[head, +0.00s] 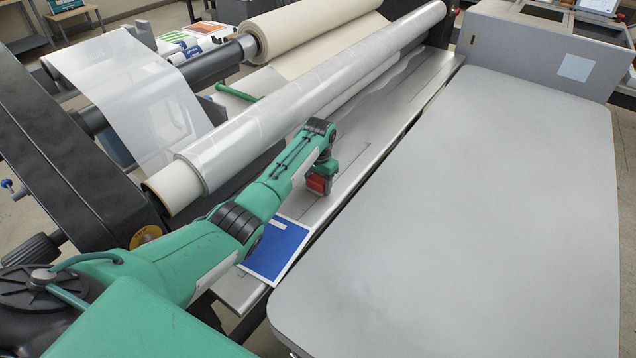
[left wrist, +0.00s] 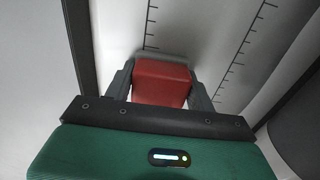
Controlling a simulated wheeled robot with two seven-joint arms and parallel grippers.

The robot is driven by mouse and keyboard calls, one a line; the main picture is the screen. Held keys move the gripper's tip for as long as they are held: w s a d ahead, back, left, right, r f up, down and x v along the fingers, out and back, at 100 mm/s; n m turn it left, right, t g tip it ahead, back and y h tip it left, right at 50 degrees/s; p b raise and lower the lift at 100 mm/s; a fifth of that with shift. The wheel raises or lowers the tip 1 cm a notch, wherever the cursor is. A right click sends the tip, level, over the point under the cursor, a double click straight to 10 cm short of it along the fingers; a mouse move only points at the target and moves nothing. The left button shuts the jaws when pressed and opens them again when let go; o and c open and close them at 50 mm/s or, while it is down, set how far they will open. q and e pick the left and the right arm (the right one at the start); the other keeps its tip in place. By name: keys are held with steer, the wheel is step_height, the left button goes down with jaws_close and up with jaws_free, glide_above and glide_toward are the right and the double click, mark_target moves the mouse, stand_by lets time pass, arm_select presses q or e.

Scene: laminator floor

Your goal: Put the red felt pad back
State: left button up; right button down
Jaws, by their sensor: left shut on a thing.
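The red felt pad (head: 319,184) is a small red block over the metal infeed table of the laminator in the head view. My left gripper (head: 321,190) is shut on it and points down at the table. In the left wrist view the red pad (left wrist: 161,82) sits between the two dark fingers (left wrist: 160,90), with a grey strip along its far edge. I cannot tell whether the pad touches the table. My right gripper is not in view.
The metal table (head: 372,134) has ruler marks and a blue-and-white sheet (head: 276,250) near its front end. The film-covered roller (head: 310,100) runs close behind my left arm. A wide, clear grey tabletop (head: 470,200) lies to the right.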

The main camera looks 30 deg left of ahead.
mark_target(319, 178)
arm_select(q)
steer(key=shift+s+f, duration=0.25)
steer(key=shift+f, duration=0.2)
steer(key=o, duration=1)
steer(key=shift+s+f, duration=0.1)
steer(key=shift+f, duration=0.05)
steer(key=shift+c, duration=0.2)
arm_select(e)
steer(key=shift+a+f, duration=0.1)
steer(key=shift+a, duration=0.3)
arm_select(q)
steer(key=shift+d, duration=0.1)
step_height(319, 178, up, 14)
steer(key=b, duration=0.2)
steer(key=shift+w+f, duration=0.2)
steer(key=shift+w, duration=0.2)
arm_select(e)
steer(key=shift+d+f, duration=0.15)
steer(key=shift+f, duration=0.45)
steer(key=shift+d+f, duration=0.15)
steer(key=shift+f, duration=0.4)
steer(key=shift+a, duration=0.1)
